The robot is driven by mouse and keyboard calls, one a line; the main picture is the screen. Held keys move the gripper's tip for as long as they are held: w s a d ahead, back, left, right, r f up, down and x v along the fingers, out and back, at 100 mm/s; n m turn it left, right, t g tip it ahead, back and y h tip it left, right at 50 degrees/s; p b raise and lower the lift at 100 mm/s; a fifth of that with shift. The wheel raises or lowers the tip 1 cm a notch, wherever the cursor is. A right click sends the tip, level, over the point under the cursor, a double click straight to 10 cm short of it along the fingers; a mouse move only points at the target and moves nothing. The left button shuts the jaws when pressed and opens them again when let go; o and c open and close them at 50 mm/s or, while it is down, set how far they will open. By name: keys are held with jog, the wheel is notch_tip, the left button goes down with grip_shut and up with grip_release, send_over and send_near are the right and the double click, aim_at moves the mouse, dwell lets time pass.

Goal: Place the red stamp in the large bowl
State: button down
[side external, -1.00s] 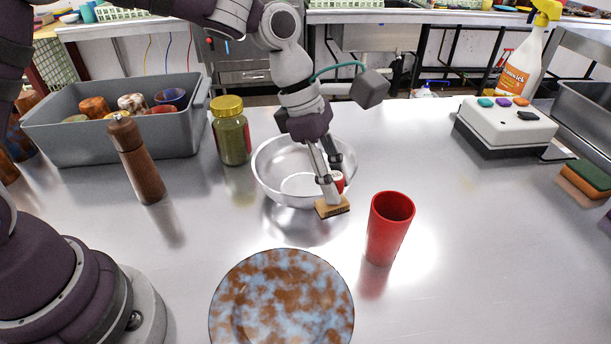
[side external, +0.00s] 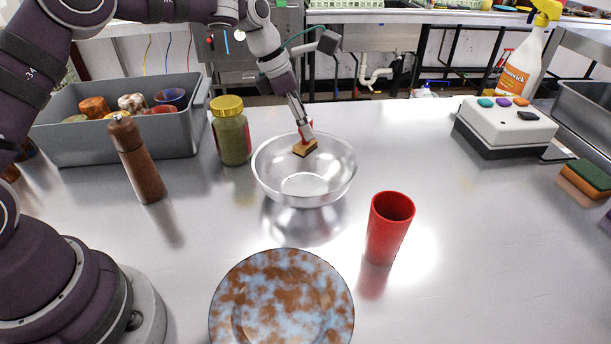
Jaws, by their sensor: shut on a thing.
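The large bowl (side external: 305,192) is a shiny metal bowl standing upright on the steel table. My gripper (side external: 306,137) is shut on the red stamp (side external: 304,149), which has a wooden base and a small red part showing between the fingers. The stamp is over the back part of the bowl's opening, tilted a little. I cannot tell from this view whether it is above the rim or touches the bowl's inner wall.
A red cup (side external: 388,230) stands right of the bowl, and a mottled plate (side external: 282,305) lies in front. A jar (side external: 231,135), a pepper mill (side external: 137,165) and a grey bin (side external: 130,140) of cups stand left. A white button box (side external: 505,128) is at the right.

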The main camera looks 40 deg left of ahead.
aim_at(305, 143)
jog(key=shift+f, duration=1.95)
jog(key=c, duration=0.8)
grip_release()
